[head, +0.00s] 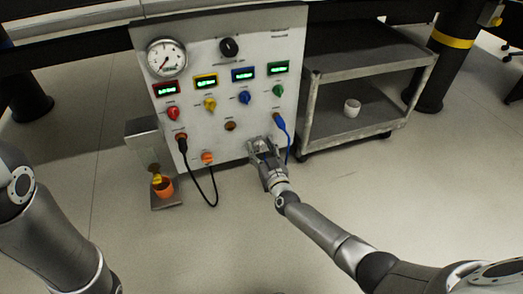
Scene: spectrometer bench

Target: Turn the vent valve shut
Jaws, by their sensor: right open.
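The upright light-grey panel (190,100) carries several valves and knobs. A red valve (173,113), yellow valve (210,104), blue valve (244,97) and green valve (278,90) sit in a row under small displays. An orange knob (207,157) is low on the panel and a black knob (229,47) is near the top. The labels are too small to read, so I cannot tell which is the vent valve. My right gripper (262,147) is open and empty in front of the panel's lower right, right of the orange knob. My left gripper is out of view.
A dark cable (213,190) loops below the panel; a blue cable (289,140) hangs close beside my right gripper. A round gauge (166,58) is at top left. A grey cart (360,75) holds a white cup (352,108).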

